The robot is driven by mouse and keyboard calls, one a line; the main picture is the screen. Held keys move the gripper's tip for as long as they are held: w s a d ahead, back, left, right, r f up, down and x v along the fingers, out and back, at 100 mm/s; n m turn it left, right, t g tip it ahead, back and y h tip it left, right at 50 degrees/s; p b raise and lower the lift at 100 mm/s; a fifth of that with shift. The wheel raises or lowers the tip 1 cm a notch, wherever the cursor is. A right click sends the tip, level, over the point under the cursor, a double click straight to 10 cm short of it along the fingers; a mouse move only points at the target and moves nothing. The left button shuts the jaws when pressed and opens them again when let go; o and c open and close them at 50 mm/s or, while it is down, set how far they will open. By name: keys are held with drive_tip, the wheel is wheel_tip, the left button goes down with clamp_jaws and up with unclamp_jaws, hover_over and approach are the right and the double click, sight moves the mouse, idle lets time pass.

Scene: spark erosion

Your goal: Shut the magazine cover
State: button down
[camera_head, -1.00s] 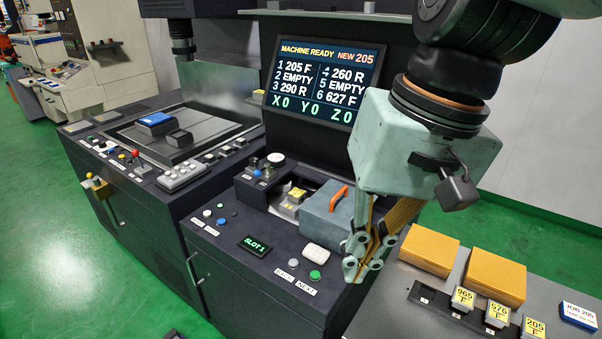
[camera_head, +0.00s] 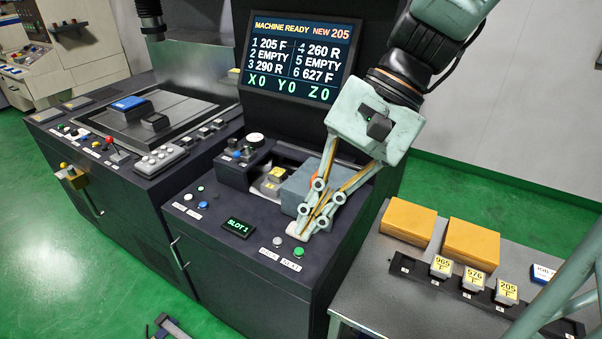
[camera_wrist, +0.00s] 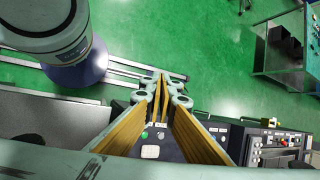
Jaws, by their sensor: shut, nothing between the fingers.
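The magazine cover (camera_head: 293,190) is a blue-grey box on the console. Its orange handle (camera_head: 315,177) is mostly hidden behind my fingers. The cover stands at the right part of the magazine opening, and the left part is uncovered, with a yellow-labelled piece (camera_head: 272,178) showing inside. My gripper (camera_head: 304,232) is shut and empty. In the head view it overlaps the cover's right front, with its tips by the white pad (camera_head: 292,228); whether it touches is unclear. In the wrist view the shut fingers (camera_wrist: 164,82) show, but not the cover.
The screen (camera_head: 300,60) reads "MACHINE READY". A "SLOT 1" display (camera_head: 236,227) and a green NEXT button (camera_head: 299,252) lie in front. A gauge (camera_head: 255,139) stands left of the opening. Orange blocks (camera_head: 408,222) and a rack of labelled pieces (camera_head: 473,279) are on the right bench.

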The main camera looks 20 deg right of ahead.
drive_tip(key=w+d+f+m+t+y+p, duration=0.1)
drive_tip(key=w+d+f+m+t+y, duration=0.15)
drive_tip(key=w+d+m, duration=0.4)
drive_tip(key=w+d+f+m+t+y, duration=0.2)
drive_tip(key=w+d+f+m+y, duration=0.15)
drive_tip(key=w, duration=0.55)
drive_tip(key=w+d+f+m+t+h, duration=0.1)
drive_tip(key=w+d+f+m+t, duration=0.1)
drive_tip(key=d, duration=0.5)
drive_tip(key=w+d+f+m+t, duration=0.3)
drive_tip(key=d+f+m, duration=0.1)
drive_tip(key=d+f, duration=0.2)
drive_tip(key=w+d+f+m+t+h, duration=0.1)
drive_tip(key=w+d+f+m+t, duration=0.2)
drive_tip(key=d, duration=0.5)
drive_tip(key=shift+w+f+m+h, duration=0.25)
drive_tip(key=shift+f+m+h, duration=0.05)
drive_tip(key=shift+f, duration=0.1)
drive_tip(key=shift+w+a, duration=0.1)
drive_tip(key=shift+w, duration=0.05)
drive_tip(key=b, duration=0.1)
hover_over(329, 184)
drive_tip(key=shift+w+f, duration=0.1)
drive_tip(key=shift+f, duration=1.25)
